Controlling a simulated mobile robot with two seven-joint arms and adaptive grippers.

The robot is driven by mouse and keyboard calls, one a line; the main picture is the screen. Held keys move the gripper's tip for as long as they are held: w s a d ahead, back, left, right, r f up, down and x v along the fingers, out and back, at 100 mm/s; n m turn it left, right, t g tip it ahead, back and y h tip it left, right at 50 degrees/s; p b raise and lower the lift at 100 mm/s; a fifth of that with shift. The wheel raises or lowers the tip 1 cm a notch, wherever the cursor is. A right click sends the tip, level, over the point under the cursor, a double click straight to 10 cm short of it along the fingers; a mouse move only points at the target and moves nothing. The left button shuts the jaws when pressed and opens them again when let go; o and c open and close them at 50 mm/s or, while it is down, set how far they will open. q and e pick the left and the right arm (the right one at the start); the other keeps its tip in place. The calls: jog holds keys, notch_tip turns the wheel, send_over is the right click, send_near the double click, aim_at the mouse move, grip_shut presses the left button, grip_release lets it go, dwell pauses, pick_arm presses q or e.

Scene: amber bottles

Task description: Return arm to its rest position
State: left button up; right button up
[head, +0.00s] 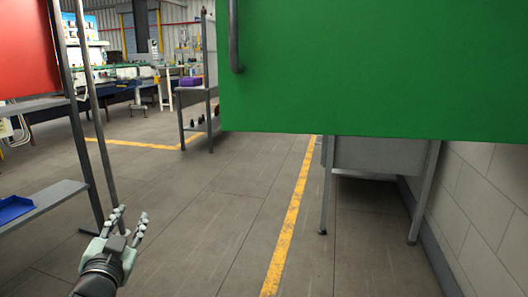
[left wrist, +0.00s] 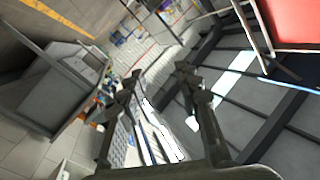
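My left gripper (head: 131,214) is at the lower left of the head view, above the grey floor. Its two fingers point up and away from me, with a gap between them. In the left wrist view its fingers (left wrist: 160,76) stand apart with nothing between them, so it is open and empty. My right gripper is in neither view. No amber bottle can be made out in either view.
A large green panel (head: 380,65) with a dark handle fills the upper right. A grey metal table (head: 372,153) stands below it beside a wall. A shelf rack (head: 45,202) with a blue bin (head: 14,208) stands left. Floor between is clear.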

pick_arm(q)
jog(key=s+f+n+g, duration=0.1)
jog(key=s+f+g, duration=0.4)
jog(key=f, duration=0.7)
jog(key=s+f+n+g, duration=0.1)
jog(key=s+f+g, duration=0.2)
jog(key=s+f, duration=0.65)
jog(key=s+d+f+g+h, duration=0.1)
jog(key=s+f+g, duration=0.6)
jog(key=s+f, duration=0.8)
jog(key=shift+s+d+f+p, duration=0.2)
jog(key=shift+d+f+p, duration=0.3)
jog(key=shift+d, duration=0.4)
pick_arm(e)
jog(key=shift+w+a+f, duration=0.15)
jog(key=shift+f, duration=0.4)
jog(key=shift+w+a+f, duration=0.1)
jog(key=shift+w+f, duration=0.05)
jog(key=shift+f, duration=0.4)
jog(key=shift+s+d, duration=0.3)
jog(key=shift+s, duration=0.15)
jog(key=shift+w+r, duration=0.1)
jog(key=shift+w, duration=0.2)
